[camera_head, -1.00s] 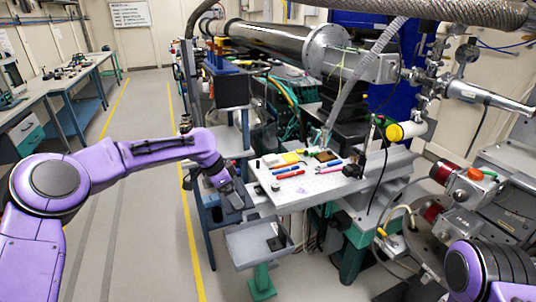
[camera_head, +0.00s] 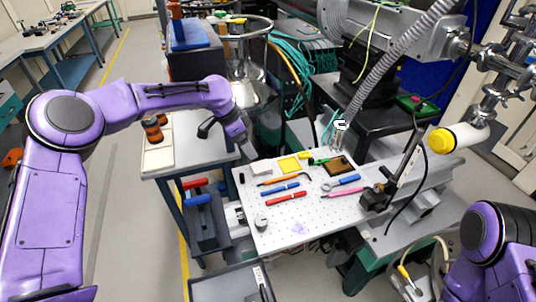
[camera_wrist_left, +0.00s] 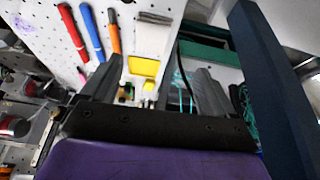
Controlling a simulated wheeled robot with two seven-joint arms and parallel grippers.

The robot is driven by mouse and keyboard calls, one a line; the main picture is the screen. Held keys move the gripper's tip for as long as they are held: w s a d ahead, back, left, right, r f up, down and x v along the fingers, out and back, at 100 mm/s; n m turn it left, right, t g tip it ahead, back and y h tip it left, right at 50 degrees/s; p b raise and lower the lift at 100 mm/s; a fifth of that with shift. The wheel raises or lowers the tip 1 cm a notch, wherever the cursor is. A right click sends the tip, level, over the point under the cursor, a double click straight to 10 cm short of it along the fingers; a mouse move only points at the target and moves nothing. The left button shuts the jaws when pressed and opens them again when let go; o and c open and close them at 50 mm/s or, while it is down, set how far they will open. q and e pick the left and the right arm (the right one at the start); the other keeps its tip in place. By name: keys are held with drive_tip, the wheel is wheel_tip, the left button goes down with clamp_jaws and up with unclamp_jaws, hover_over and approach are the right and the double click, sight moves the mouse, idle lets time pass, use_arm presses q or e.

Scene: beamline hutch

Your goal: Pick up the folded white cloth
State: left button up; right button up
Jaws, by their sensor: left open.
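A small whitish folded piece, apparently the cloth (camera_head: 262,168), lies at the back left corner of the perforated white board (camera_head: 315,211). In the left wrist view my left gripper (camera_wrist_left: 155,88) is open with nothing held. My right gripper is out of view; only part of the right arm shows.
A yellow item (camera_head: 289,164) lies right of the cloth. An orange-handled tool (camera_head: 285,180), a blue pen-like tool (camera_head: 280,190) and a red one (camera_head: 285,198) lie in front. A dark post (camera_wrist_left: 275,85) stands close beside the left gripper. A side table (camera_head: 190,150) is at left.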

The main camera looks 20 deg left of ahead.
sight(261, 165)
use_arm(q)
drive_tip(key=shift+p+x, duration=0.3)
drive_tip(key=shift+x, duration=0.95)
drive_tip(key=shift+s+d+f+p, duration=0.65)
drive_tip(key=shift+s+f, duration=0.15)
drive_tip(key=shift+f, duration=0.1)
drive_tip(key=x, duration=0.2)
drive_tip(key=w+p+x, duration=0.1)
drive_tip(key=x, duration=0.2)
drive_tip(key=shift+w+f, duration=0.1)
drive_tip(key=shift+w, duration=0.05)
drive_tip(key=shift+s, duration=0.4)
drive_tip(key=shift+c, duration=0.6)
drive_tip(key=c, duration=1.1)
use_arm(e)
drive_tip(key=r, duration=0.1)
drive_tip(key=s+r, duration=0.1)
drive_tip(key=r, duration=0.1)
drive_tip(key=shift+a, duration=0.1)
